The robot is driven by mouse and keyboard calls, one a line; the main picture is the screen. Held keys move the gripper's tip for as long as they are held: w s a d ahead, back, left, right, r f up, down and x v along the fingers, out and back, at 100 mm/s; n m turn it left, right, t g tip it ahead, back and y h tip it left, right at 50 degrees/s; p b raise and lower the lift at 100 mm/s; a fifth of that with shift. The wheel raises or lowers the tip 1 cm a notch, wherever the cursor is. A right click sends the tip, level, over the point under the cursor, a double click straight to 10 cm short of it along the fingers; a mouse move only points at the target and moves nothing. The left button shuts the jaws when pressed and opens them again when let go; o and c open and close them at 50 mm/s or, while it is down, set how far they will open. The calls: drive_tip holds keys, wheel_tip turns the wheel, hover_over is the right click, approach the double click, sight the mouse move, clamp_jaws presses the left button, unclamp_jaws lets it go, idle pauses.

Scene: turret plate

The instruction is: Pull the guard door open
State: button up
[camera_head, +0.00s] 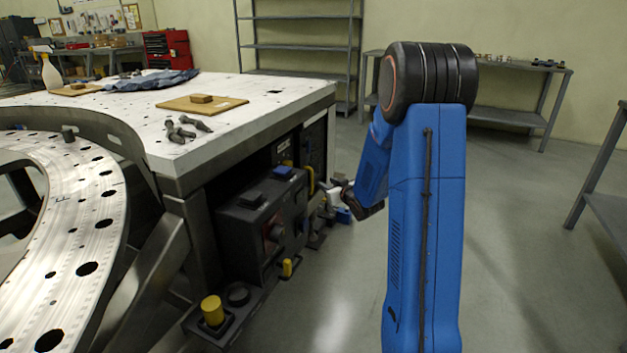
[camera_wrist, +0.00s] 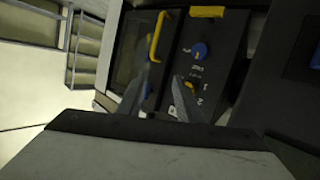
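The guard door is a dark panel with a window (camera_wrist: 130,48) in the wrist view. It looks shut. Its yellow bar handle (camera_wrist: 157,37) stands on the side towards the control panel. In the head view the handle (camera_head: 311,180) shows on the side of the machine under the table. My gripper (camera_wrist: 160,82) is open; its two grey fingers are apart and nothing shows between their tips. The tips point towards the lower end of the handle, apparently short of it. In the head view my gripper (camera_head: 334,196) is small and partly hidden by my arm.
A control panel with a blue knob (camera_wrist: 200,50) is beside the door. A dark box (camera_head: 262,217) with a red knob and a yellow-capped post (camera_head: 212,310) stand out below the white table (camera_head: 255,118). Open floor lies to the right.

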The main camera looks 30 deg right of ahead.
drive_tip(key=w+d+f+t+y, duration=0.2)
drive_tip(key=d+f, duration=0.2)
drive_tip(key=f, duration=0.3)
approach(312, 177)
drive_tip(key=shift+t, duration=0.4)
drive_tip(key=w, duration=0.9)
drive_tip(key=shift+a+f, duration=0.25)
drive_tip(key=shift+f, duration=0.1)
clamp_jaws()
